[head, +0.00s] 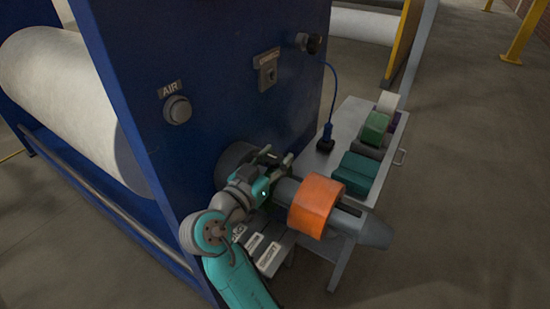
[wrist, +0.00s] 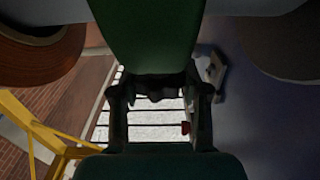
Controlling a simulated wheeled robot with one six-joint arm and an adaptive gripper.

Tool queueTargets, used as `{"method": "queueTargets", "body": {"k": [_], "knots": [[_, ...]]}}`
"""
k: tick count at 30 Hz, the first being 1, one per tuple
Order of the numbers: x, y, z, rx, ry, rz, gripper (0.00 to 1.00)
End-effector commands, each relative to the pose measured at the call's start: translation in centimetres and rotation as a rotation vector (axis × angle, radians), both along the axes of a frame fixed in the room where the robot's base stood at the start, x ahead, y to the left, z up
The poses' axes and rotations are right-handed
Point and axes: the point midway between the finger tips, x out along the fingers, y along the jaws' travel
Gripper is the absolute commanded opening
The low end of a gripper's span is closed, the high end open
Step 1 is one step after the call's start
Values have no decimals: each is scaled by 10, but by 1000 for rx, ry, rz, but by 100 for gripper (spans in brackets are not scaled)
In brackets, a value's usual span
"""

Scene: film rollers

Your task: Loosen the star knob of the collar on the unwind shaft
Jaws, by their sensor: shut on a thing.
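In the wrist view a dark green block, apparently the collar (wrist: 152,35), sits on the grey shaft. A dark knob (wrist: 158,94) at its lower end lies between my two fingers. My gripper (head: 272,158) is shut on this knob, and its fingers cover the knob's sides, so its star shape is hard to make out. In the head view my gripper is at the shaft, between the blue machine frame and the orange roll; the knob is hidden there. The unwind shaft (head: 285,190) sticks out from the frame to the lower right.
The orange roll (head: 314,207) on the shaft is close beside my gripper. The blue frame (head: 215,85) carries an AIR button (head: 177,109) and a bracket (head: 267,72). A grey cart (head: 352,112) with several coloured blocks stands behind. Open floor lies to the right.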

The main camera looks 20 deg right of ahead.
Motion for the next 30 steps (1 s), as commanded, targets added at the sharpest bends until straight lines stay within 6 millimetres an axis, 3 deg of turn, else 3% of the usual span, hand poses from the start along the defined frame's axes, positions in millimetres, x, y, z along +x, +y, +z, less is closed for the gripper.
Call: {"method": "queueTargets", "body": {"k": [11, 30], "knots": [[-1, -1, 0, 0, 0, 90, 11], [-1, -2, 0, 0, -2, 538, 11]]}}
